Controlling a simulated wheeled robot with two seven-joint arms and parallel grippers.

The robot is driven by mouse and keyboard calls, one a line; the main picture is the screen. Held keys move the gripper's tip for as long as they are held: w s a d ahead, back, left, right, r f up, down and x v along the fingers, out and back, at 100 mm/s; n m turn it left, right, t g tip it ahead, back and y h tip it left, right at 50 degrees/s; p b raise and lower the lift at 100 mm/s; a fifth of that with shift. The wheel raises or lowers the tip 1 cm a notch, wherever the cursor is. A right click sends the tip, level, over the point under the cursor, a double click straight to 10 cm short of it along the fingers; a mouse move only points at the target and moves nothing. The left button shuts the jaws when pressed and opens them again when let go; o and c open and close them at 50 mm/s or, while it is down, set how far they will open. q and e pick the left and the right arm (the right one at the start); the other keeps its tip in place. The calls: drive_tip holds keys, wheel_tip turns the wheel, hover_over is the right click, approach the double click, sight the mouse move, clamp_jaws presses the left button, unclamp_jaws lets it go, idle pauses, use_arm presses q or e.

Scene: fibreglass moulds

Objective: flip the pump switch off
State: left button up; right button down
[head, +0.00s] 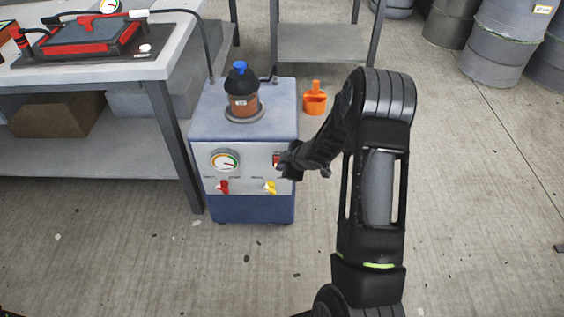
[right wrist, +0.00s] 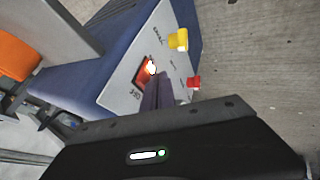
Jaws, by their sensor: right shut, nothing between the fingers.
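The pump (head: 246,127) is a blue and grey box on the floor. Its red rocker switch (head: 276,159) is on the right of the front panel, partly hidden by my right gripper (head: 286,168). In the right wrist view the switch (right wrist: 143,74) glows orange-red with a bright spot near one end. My right gripper (right wrist: 155,93) is shut and empty, its fingertips right at the switch; I cannot tell if they touch it. My left gripper is out of view.
A gauge (head: 225,160), a red valve handle (head: 223,187) and a yellow valve handle (head: 270,187) are on the same panel. A brown pot with a black lid (head: 242,92) stands on top. A table (head: 150,65) is close on the left.

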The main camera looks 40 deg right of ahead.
drive_tip(key=shift+w+d, duration=0.35)
drive_tip(key=shift+w, duration=0.15)
drive_tip(key=shift+r, duration=0.1)
drive_tip(key=shift+w+d+r+p, duration=0.1)
drive_tip(key=shift+r+p, duration=0.35)
drive_tip(key=shift+p, duration=0.3)
drive_tip(key=shift+w+d+r+p, duration=0.1)
drive_tip(key=shift+r+p, duration=0.35)
drive_tip(key=shift+p, duration=0.25)
drive_tip(key=shift+a, duration=0.1)
